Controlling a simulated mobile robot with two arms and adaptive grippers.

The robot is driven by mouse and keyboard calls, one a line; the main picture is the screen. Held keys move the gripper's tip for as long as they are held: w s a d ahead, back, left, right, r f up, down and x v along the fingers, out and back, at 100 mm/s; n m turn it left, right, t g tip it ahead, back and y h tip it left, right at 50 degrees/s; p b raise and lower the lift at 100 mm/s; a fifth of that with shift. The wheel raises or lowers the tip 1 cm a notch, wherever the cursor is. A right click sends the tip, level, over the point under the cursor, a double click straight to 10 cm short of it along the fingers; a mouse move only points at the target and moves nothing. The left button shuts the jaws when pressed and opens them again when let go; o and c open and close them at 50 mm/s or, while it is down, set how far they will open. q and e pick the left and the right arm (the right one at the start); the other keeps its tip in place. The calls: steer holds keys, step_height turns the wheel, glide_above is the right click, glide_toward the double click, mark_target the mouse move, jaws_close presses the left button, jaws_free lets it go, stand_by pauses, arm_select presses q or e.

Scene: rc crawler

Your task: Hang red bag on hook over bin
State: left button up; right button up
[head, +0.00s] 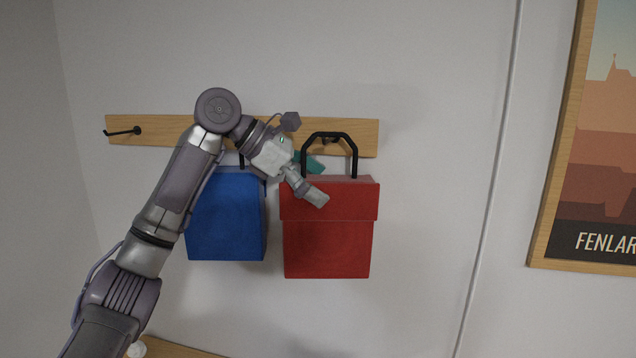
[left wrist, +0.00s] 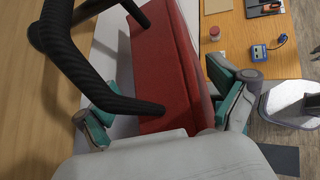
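The red bag (head: 327,245) hangs upright at the right end of the wall rail, its black handle (head: 353,152) looped over a hook (head: 330,140). My left gripper (head: 312,181) is at the bag's upper left by the handle. One finger shows in front of the bag and the teal one lies near the rail. In the left wrist view the fingers (left wrist: 163,110) are spread apart, with the red bag (left wrist: 168,60) and a handle leg (left wrist: 120,88) between them. A grey container (left wrist: 290,105), perhaps the bin, stands below at right. My right gripper is out of view.
A blue bag (head: 225,215) hangs left of the red one, partly behind my arm. The wooden rail (head: 165,125) has an empty hook (head: 123,132) at its left end. A wooden desk (left wrist: 270,30) holds a small blue device (left wrist: 262,53). A framed poster (head: 600,150) is at right.

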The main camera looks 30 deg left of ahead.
arm_select(q)
steer(key=shift+a+r, duration=0.1)
steer(key=shift+a, duration=0.05)
steer(key=v, duration=1.1)
steer(key=shift+s, duration=0.25)
steer(key=shift+a+r, duration=0.1)
steer(key=shift+a, duration=0.05)
